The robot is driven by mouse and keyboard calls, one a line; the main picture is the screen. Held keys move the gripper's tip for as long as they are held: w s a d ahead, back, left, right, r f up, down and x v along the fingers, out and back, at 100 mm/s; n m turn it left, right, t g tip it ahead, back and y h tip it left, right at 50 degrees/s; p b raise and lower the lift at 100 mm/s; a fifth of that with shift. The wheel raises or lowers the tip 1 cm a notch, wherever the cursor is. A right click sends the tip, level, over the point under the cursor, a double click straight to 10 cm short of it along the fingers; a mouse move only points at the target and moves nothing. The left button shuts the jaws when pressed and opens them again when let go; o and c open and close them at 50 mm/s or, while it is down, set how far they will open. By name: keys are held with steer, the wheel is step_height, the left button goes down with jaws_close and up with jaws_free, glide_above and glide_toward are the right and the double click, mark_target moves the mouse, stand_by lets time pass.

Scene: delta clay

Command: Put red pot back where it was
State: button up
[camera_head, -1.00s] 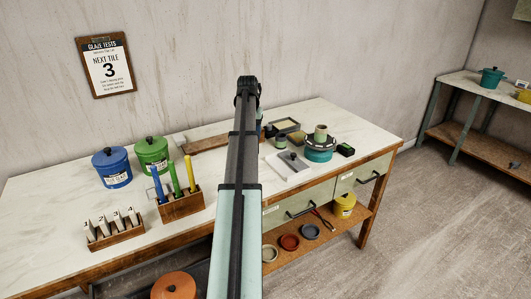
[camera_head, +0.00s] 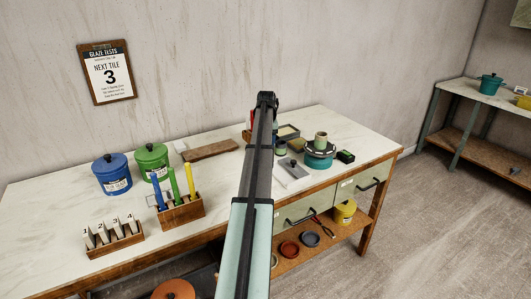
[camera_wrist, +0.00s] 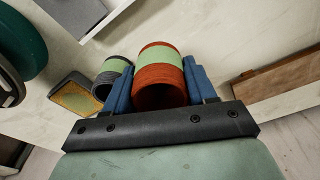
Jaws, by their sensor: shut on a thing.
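The red pot (camera_wrist: 160,88), a small red cylinder with a pale green band, is between the two blue fingers of my gripper (camera_wrist: 158,72) in the wrist view. The fingers are shut on its sides. In the head view my arm hides most of the gripper and pot; only a sliver of red shows beside the arm. I cannot tell whether the pot touches the bench. A grey pot with a green band (camera_wrist: 112,76) stands close beside the left finger; it also shows in the head view (camera_head: 281,148).
A brown board (camera_head: 210,151) lies left. Blue (camera_head: 112,176) and green (camera_head: 151,162) lidded pots stand further left.

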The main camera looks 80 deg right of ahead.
steer(key=shift+f, duration=2.25)
steer(key=shift+f, duration=0.15)
steer(key=o, duration=0.9)
step_height(320, 180, up, 12)
steer(key=a, duration=0.1)
steer(key=shift+s, duration=0.25)
steer(key=shift+a, duration=0.1)
